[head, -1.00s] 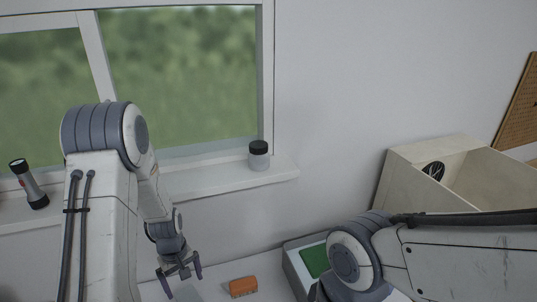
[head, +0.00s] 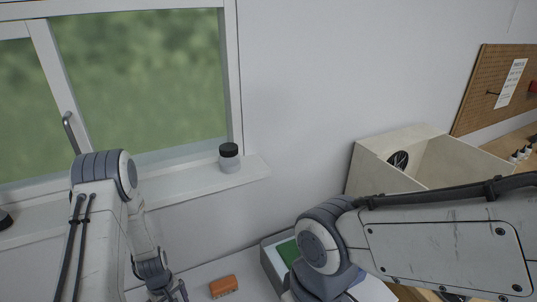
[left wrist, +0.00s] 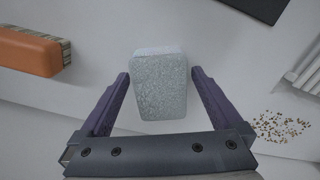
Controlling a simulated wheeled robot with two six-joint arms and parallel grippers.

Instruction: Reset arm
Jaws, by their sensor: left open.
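My left arm comes in from the left in the head view, and its gripper (head: 170,293) is at the bottom edge, mostly cut off. In the left wrist view the left gripper (left wrist: 160,76) is open, with purple fingers spread apart. A pale grey, rough-textured block (left wrist: 160,88) shows between and beyond the fingertips, with a gap on both sides. I cannot tell its distance from the fingers. My right arm (head: 430,240) reaches in from the right, its gripper out of view.
An orange brush (head: 223,287) lies near the left gripper; it also shows in the left wrist view (left wrist: 28,52). Brown crumbs (left wrist: 282,127) lie at right there. A dark-lidded jar (head: 229,158) stands on the sill. A beige open box (head: 365,172) stands at right.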

